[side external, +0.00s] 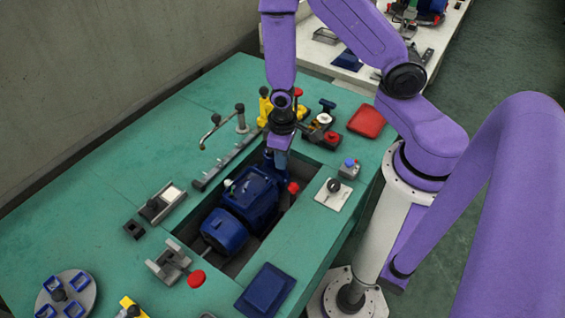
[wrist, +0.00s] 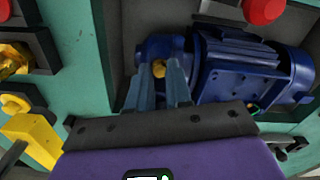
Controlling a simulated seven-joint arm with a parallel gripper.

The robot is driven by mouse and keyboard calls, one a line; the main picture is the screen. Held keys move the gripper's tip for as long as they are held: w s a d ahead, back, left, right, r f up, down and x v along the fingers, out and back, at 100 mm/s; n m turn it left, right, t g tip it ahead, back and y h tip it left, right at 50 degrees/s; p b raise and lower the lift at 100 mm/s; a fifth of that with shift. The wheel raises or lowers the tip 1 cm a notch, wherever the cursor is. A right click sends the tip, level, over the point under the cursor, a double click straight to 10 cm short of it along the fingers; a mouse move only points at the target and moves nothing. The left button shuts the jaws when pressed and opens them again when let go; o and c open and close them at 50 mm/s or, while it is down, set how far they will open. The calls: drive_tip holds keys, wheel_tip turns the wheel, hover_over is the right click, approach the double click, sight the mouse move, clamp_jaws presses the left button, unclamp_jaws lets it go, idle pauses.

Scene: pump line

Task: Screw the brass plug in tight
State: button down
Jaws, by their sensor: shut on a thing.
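The brass plug (wrist: 159,68) shows in the wrist view as a small yellow piece at the tips of my gripper, against the near end of the blue pump (wrist: 236,72). My gripper (wrist: 162,76) is shut on the plug. I cannot tell how deep the plug sits in the pump. In the side external view my gripper (side external: 275,160) points down at the far end of the blue pump (side external: 250,195), which lies in a recess in the green bench. The plug is hidden there.
The recess edges surround the pump closely. A red knob (side external: 293,188) stands near my gripper. A yellow fixture (side external: 265,106) is behind it, and a switch plate (side external: 333,191) lies to the right. A dark blue tray (side external: 265,290) lies on the bench at the front.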

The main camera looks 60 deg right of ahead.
drive_tip(key=m, duration=0.6)
drive_tip(key=shift+m, duration=0.4)
drive_tip(key=c, duration=1.2)
unclamp_jaws()
drive_tip(key=shift+c, duration=0.2)
drive_tip(key=shift+r, duration=2.25)
